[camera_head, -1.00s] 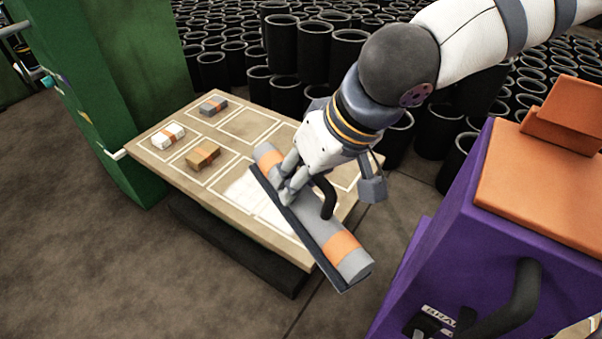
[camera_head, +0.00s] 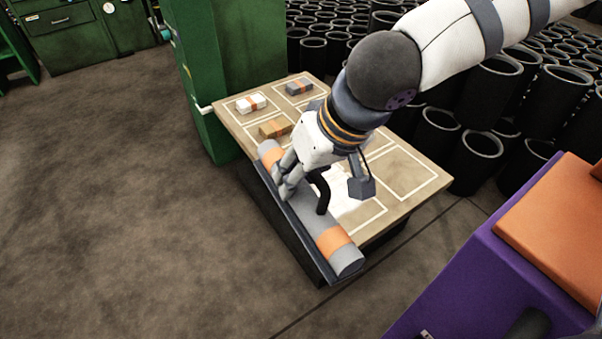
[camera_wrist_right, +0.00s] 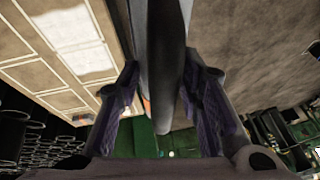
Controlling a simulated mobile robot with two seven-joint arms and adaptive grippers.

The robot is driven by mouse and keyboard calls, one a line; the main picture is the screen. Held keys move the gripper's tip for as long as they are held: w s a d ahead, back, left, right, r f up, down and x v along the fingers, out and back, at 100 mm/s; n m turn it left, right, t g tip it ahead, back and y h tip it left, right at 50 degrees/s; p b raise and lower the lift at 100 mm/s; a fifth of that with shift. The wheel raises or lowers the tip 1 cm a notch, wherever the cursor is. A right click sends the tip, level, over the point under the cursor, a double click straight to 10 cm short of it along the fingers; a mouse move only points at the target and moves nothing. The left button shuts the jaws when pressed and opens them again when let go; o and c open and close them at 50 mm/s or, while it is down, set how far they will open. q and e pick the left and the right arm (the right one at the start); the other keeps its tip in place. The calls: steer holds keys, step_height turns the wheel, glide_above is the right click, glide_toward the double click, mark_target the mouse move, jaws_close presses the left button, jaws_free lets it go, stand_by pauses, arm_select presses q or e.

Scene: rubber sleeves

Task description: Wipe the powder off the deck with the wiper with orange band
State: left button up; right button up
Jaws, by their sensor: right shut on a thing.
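The wiper (camera_head: 308,218) is a long grey roll with an orange band near each end and a dark handle. It lies along the deck's near left edge, seen from the head. My right gripper (camera_head: 288,184) is shut on the wiper; in the right wrist view its fingers (camera_wrist_right: 165,112) are on either side of the dark handle (camera_wrist_right: 167,70). The tan deck (camera_head: 410,172) has white outlined cells. White powder (camera_head: 343,194) lies just right of the wiper, partly hidden by my arm; it also shows in the right wrist view (camera_wrist_right: 75,32). My left gripper is not visible.
A green cabinet (camera_head: 222,50) adjoins the deck. Black tubes (camera_head: 472,160) crowd behind; a purple unit (camera_head: 470,265) stands right. Floor at left is clear.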

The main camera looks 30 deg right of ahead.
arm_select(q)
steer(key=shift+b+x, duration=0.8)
arm_select(e)
steer(key=w+d+f+m+h, duration=0.1)
steer(key=w+d+f+m, duration=0.1)
steer(key=w+d+f, duration=0.2)
steer(key=w+d+f+m+h, duration=0.2)
steer(key=w+d+f, duration=0.3)
steer(key=f, duration=0.6)
steer(key=w+d+f+m+h, duration=0.1)
steer(key=w+d+f+m, duration=0.1)
steer(key=w+d+f, duration=0.3)
step_height(320, 180, down, 3)
steer(key=shift+d+r+m+g, duration=0.1)
steer(key=shift+d+m+g, duration=0.2)
steer(key=shift+d+m, duration=0.1)
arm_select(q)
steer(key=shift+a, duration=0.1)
